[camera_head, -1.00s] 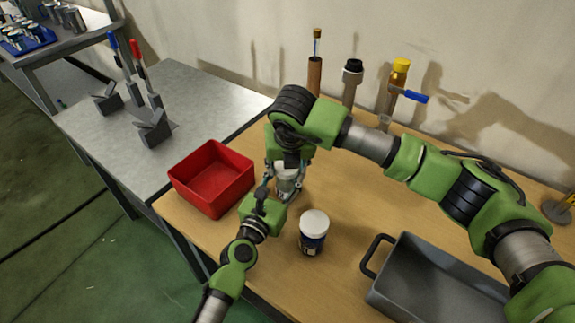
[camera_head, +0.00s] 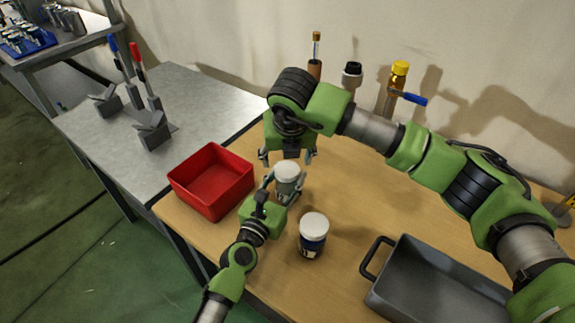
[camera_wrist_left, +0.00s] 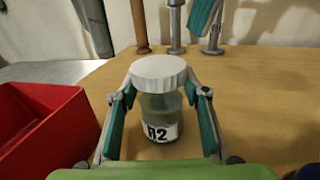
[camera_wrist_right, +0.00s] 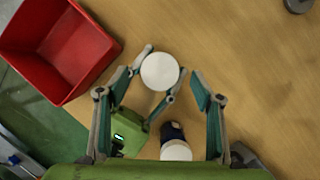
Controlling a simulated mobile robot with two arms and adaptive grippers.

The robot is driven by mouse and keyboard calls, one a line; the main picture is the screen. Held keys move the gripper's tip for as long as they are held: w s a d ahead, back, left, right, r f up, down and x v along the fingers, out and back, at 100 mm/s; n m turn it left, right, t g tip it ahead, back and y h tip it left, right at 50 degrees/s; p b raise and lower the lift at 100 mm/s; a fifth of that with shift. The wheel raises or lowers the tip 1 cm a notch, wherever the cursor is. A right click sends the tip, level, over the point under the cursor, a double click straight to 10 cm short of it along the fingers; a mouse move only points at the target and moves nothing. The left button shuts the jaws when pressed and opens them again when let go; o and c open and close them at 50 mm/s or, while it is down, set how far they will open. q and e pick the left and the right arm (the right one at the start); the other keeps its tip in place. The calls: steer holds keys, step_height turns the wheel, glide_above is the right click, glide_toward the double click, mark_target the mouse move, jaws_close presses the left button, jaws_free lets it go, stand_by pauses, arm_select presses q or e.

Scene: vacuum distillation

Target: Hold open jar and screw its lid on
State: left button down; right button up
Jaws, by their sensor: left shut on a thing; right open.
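A jar (camera_wrist_left: 160,112) labelled R2 stands upright on the wooden table with a white lid (camera_wrist_left: 158,72) on its top. Whether the lid is fully tight cannot be told. My left gripper (camera_head: 283,188) is shut around the jar's sides, with its fingers (camera_wrist_left: 160,115) on both sides in the left wrist view. My right gripper (camera_head: 288,158) is open and empty above the jar, pointing down. In the right wrist view the white lid (camera_wrist_right: 160,71) lies beyond and between the open fingers (camera_wrist_right: 162,95).
A red bin (camera_head: 211,181) is at the left, a grey tray (camera_head: 440,285) at the right.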

steer(key=shift+r, duration=0.55)
steer(key=shift+c, duration=0.4)
